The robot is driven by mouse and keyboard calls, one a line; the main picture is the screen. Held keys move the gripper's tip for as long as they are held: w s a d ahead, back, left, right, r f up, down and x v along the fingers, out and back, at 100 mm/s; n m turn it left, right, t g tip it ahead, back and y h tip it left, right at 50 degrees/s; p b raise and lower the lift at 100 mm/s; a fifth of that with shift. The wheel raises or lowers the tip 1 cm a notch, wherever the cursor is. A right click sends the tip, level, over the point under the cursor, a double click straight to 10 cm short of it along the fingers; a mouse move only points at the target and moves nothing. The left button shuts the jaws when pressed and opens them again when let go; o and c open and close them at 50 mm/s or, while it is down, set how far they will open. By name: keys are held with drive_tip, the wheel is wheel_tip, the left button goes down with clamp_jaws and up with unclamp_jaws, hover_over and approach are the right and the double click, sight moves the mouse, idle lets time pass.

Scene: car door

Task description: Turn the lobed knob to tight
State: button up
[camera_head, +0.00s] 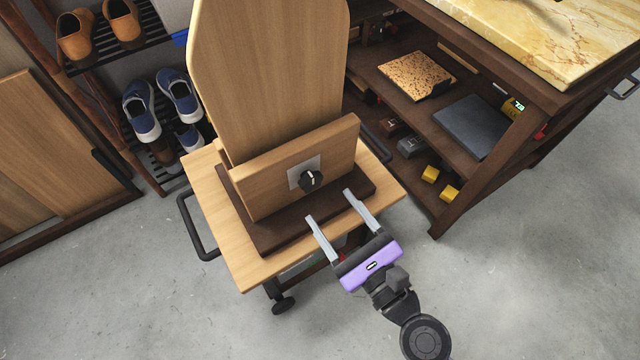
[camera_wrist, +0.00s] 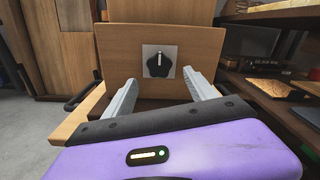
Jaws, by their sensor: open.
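The lobed knob (camera_head: 311,180) is black with a white pointer line and sits on a pale square plate (camera_head: 297,172) on the front of a wooden block (camera_head: 262,190). In the wrist view the knob (camera_wrist: 159,64) is near the top middle, with its pointer line roughly upright. No tight mark can be read in either view. My gripper (camera_head: 328,208) is open and empty, with its two grey fingers pointing toward the block. In the wrist view its fingertips (camera_wrist: 160,77) stand wide to either side below the knob, apart from it.
The block stands on a dark base (camera_head: 268,240) on a small wooden cart (camera_head: 245,275) with a black side handle. A tall wooden panel (camera_head: 270,70) rises behind it. A workbench with shelves (camera_head: 470,165) is at right, a shoe rack (camera_head: 160,188) at left. The concrete floor in front is clear.

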sight(313, 186)
drive_tip(key=x, duration=0.6)
drive_tip(key=shift+w+a+p, duration=0.25)
drive_tip(key=shift+a+p, duration=0.05)
drive_tip(key=shift+p, duration=0.1)
drive_tip(key=c, duration=1.4)
